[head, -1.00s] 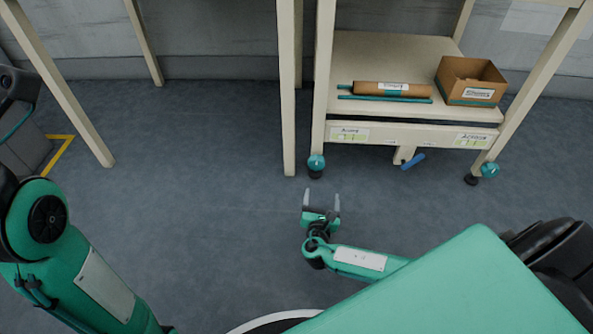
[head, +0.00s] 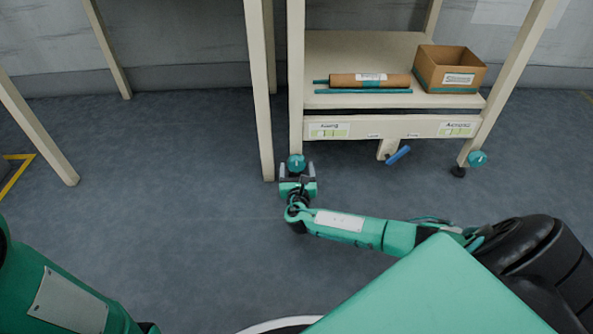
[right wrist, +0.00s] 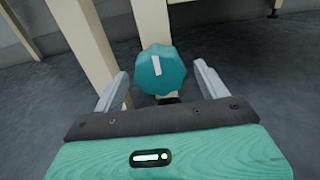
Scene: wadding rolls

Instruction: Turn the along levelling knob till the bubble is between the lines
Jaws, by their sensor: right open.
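The left teal levelling knob (head: 296,162) sits at the foot of the bench's front left leg. In the right wrist view the knob (right wrist: 160,70) is faceted with a white mark, and stands between my open fingers, apart from both. My right gripper (head: 297,172) is open at this knob. A second teal knob (head: 477,158) is at the front right leg. Two level labels, left (head: 328,131) and right (head: 458,129), are on the front rail; their bubbles are too small to read. My left gripper is not in view.
A brown roll (head: 370,80) with teal rods and an open cardboard box (head: 450,69) lie on the bench's shelf (head: 360,48). A blue-handled lever (head: 398,155) hangs under the rail. Another cream leg (head: 260,100) stands close left of the knob. The floor in front is clear.

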